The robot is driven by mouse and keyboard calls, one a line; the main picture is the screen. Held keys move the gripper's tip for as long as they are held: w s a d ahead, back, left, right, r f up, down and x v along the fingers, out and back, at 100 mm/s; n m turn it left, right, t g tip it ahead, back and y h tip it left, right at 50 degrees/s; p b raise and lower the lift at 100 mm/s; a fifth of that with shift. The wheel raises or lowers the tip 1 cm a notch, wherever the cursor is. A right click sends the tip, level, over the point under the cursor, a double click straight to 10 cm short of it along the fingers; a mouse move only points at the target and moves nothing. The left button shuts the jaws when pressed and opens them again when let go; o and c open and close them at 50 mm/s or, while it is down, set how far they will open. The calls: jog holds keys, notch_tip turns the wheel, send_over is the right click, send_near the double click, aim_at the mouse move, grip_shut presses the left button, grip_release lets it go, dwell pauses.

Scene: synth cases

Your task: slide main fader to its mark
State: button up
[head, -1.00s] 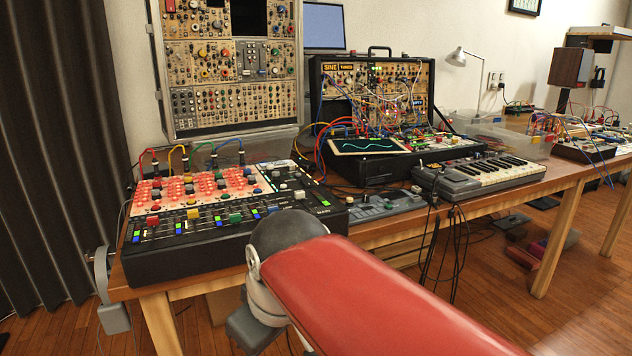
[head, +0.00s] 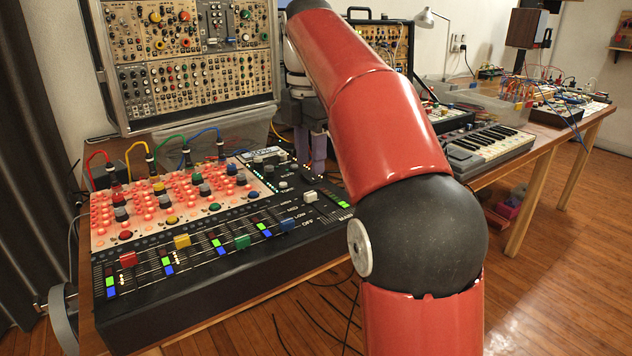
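The mixer (head: 200,300) is a black console with a red-lit knob panel and a row of coloured faders. The main fader (head: 310,197) has a whitish cap at the right end of the row, near the lettering MAIN; its mark is too small to make out. My gripper (head: 311,158) points down behind the mixer's right part, above and beyond the white cap in the picture. Its two grey-purple fingers stand apart with a gap and nothing seen between them, and they do not touch the fader. My red arm hides the area right of the mixer.
Red, yellow, green and blue cables (head: 203,134) arch up from the mixer's back edge. A modular rack (head: 195,95) stands behind it. A keyboard (head: 490,148) lies to the right. Coloured fader caps, such as the green one (head: 242,242), stand left of the main fader.

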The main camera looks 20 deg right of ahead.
aim_at(311, 193)
notch_tip(311, 193, down, 6)
jog(key=shift+f+b, duration=0.25)
jog(key=shift+b, duration=0.3)
grip_shut()
jog(key=shift+s, duration=0.15)
